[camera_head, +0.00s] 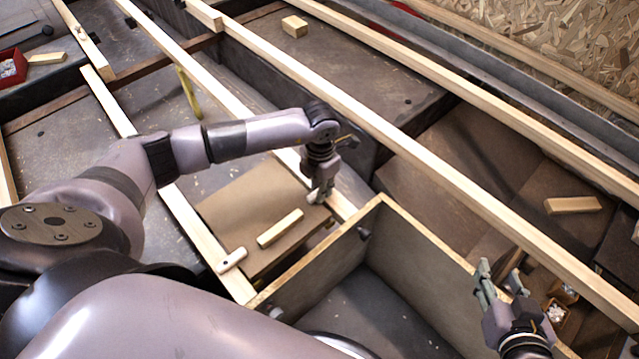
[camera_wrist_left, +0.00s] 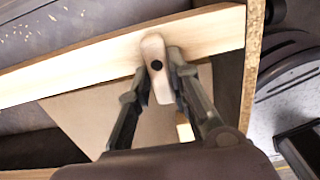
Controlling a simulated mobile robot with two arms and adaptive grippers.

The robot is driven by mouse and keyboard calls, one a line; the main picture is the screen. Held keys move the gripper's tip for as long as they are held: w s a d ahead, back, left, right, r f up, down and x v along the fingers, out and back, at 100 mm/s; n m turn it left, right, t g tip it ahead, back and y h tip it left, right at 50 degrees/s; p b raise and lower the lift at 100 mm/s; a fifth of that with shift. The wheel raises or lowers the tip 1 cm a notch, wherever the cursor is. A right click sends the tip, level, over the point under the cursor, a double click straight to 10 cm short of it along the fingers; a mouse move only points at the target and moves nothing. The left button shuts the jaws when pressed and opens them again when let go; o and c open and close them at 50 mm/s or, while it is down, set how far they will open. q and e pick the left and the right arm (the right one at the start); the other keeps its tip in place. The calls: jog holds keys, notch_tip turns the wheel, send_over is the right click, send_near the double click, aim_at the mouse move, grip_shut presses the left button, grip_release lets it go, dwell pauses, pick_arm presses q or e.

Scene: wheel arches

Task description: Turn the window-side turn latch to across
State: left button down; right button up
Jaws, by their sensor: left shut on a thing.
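A pale turn latch with a dark pivot (camera_wrist_left: 156,66) sits on a wooden rail (camera_wrist_left: 95,62) in the left wrist view. It lies mostly across the rail, its lower end over a brown panel (camera_wrist_left: 78,115). My left gripper (camera_head: 319,196) is shut on this latch, one finger on each side; in the head view the fingers partly hide it. A second pale latch (camera_head: 232,260) lies across the opposite rail, at the panel's near left corner. The panel (camera_head: 235,205) carries a wooden bar (camera_head: 280,228). My right gripper (camera_head: 500,280) is open and empty at the lower right.
Long wooden rails (camera_head: 440,170) cross the scene. An open box compartment (camera_head: 415,265) lies right of the panel. Loose wood blocks lie at the top (camera_head: 295,26) and right (camera_head: 573,205). A red bin (camera_head: 12,68) stands at far left.

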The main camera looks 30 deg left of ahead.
jog(key=shift+s+d+f+g, duration=0.2)
jog(key=shift+s+f+g, duration=0.1)
jog(key=shift+s+f, duration=0.1)
pick_arm(q)
jog(key=c, duration=1.5)
grip_release()
pick_arm(e)
jog(key=shift+w, duration=0.1)
pick_arm(q)
notch_tip(320, 180, up, 12)
